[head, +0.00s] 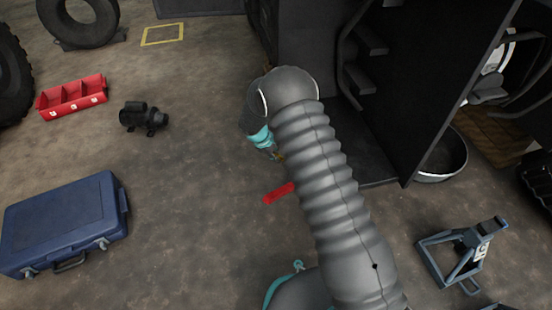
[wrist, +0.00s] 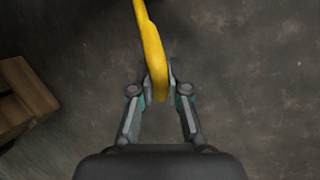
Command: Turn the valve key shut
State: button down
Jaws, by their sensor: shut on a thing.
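A yellow, slightly curved bar (wrist: 152,45), which looks like the valve key, runs from the top of the wrist view down between my fingers. My gripper (wrist: 159,90) is shut on its near end, with a finger on either side. The bar's far end leaves the top of the wrist view. In the head view my gripper (head: 266,143) is mostly hidden behind my arm, beside the dark forklift body. The valve itself is hidden in both views.
A red bar (head: 278,194) lies on the floor by my arm. A blue case (head: 65,222), a red tray (head: 72,97) and a dark pump-like part (head: 143,116) are at left. A grey-blue stand (head: 462,250) is at right. The floor left of my arm is largely clear.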

jog(key=m, duration=0.1)
jog(key=m+t, duration=0.1)
jog(key=m, duration=0.1)
jog(key=m+t, duration=0.1)
jog(key=shift+s+a+f+b, duration=0.1)
jog(key=shift+s+f+b, duration=0.05)
jog(key=shift+s+b, duration=0.15)
jog(key=shift+f+m+t+h, duration=0.1)
jog(key=shift+m+t+h, duration=0.15)
jog(key=shift+m+t, duration=0.7)
jog(key=shift+m+t+h, duration=0.25)
jog(key=shift+m+t, duration=0.1)
jog(key=shift+m, duration=1.1)
jog(key=c, duration=1.1)
grip_release()
jog(key=shift+c, duration=0.2)
